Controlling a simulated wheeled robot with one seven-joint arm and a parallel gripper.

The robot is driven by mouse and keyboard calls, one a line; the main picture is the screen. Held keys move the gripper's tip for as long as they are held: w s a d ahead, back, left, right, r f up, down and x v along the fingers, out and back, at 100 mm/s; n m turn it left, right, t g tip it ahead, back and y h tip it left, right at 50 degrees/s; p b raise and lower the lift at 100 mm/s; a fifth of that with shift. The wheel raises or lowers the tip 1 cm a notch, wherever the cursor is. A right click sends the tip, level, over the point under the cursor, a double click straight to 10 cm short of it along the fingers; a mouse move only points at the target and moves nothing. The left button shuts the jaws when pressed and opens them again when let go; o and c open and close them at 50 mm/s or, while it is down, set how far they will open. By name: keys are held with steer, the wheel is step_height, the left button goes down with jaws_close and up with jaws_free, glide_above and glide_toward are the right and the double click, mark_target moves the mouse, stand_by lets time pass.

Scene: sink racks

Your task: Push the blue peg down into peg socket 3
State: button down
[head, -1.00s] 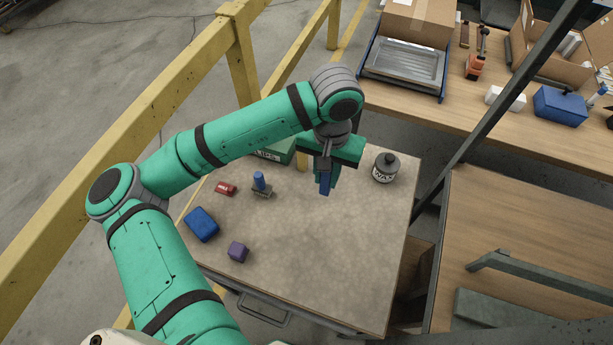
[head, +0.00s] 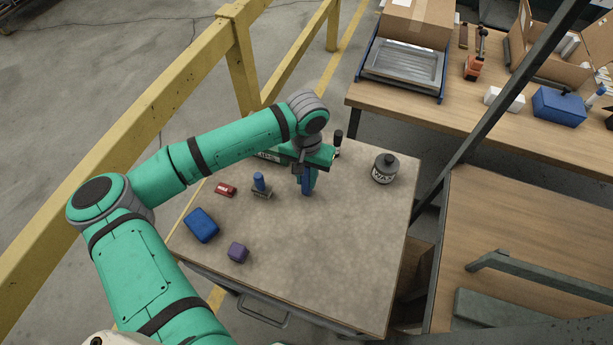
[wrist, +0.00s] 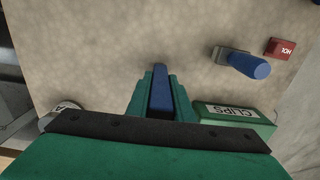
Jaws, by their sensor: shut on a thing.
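The blue peg (head: 259,181) stands upright in a small grey socket block (head: 262,194) on the table, with much of its length above the block. No number can be read on the block. In the wrist view the peg (wrist: 249,65) and its block (wrist: 219,55) are at the upper right. My gripper (head: 306,184) is shut on a blue bar (wrist: 161,92) that points down between its fingers. The bar (head: 308,187) is right of the peg and apart from it. Whether its lower end touches the table is unclear.
A red box (head: 226,189) lies left of the peg. A blue box (head: 201,225) and a purple cube (head: 238,252) are nearer the front. A green CLIPS box (wrist: 236,114) is behind my gripper. A WAX jar (head: 384,169) stands right. The table's middle and front right are clear.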

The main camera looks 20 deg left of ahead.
steer(key=shift+f, duration=0.1)
steer(key=c, duration=1.9)
jaws_free()
steer(key=o, duration=0.3)
steer(key=shift+o, duration=0.2)
